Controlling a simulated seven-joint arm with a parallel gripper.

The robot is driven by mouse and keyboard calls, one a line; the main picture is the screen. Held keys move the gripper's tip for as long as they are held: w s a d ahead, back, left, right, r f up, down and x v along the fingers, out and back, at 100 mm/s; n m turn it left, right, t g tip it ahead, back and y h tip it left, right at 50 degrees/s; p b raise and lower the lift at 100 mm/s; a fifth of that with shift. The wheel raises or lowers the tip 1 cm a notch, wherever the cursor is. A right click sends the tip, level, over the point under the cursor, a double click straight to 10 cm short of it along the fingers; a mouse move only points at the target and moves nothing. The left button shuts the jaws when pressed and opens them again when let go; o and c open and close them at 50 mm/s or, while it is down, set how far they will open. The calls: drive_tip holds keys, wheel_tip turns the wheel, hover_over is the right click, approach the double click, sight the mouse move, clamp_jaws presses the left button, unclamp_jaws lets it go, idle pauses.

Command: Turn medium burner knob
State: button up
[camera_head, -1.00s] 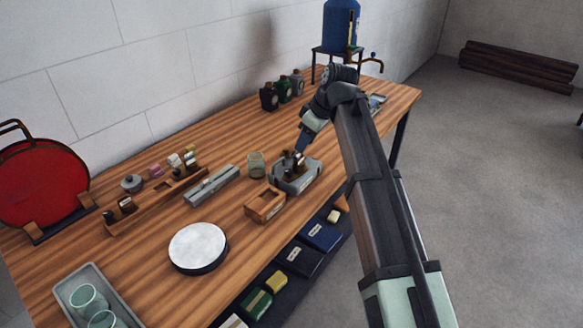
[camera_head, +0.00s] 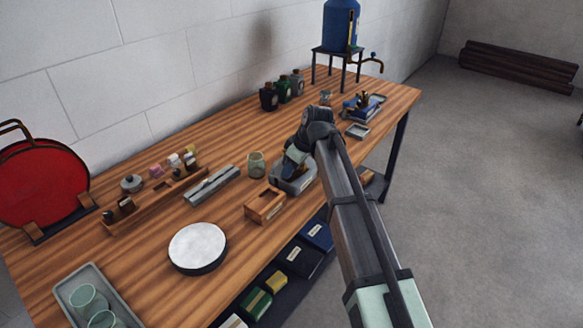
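No burner knob can be made out in the head view. My gripper (camera_head: 291,170) points down at a small grey metal unit (camera_head: 300,187) near the front edge of the wooden bench. My gripper and wrist cover most of the unit's top, so any knob there is hidden. The fingertips are at or just above the unit, and I cannot tell whether they touch it. The fingers are too small and covered to show whether they are open or shut.
A wooden box (camera_head: 265,205) and a glass jar (camera_head: 256,164) stand close to the unit. A white-topped round drum (camera_head: 198,246) is front left. A blue tank (camera_head: 341,25) on a stand and a blue device (camera_head: 362,108) are at the far end.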

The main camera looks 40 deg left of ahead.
drive_tip(key=shift+c, duration=0.3)
clamp_jaws()
drive_tip(key=m, duration=0.1)
drive_tip(key=m+t, duration=0.1)
drive_tip(key=m, duration=0.1)
drive_tip(key=m+t, duration=0.1)
drive_tip(key=m, duration=0.1)
drive_tip(key=shift+s, duration=0.35)
drive_tip(key=shift+a+m+t+h, duration=0.1)
drive_tip(key=shift+m+t+h, duration=0.25)
drive_tip(key=shift+m, duration=0.8)
drive_tip(key=shift+a+m+t+h, duration=0.1)
drive_tip(key=shift+m+t+h, duration=0.25)
drive_tip(key=shift+m, duration=0.8)
drive_tip(key=shift+s, duration=0.1)
drive_tip(key=shift+o, duration=0.3)
unclamp_jaws()
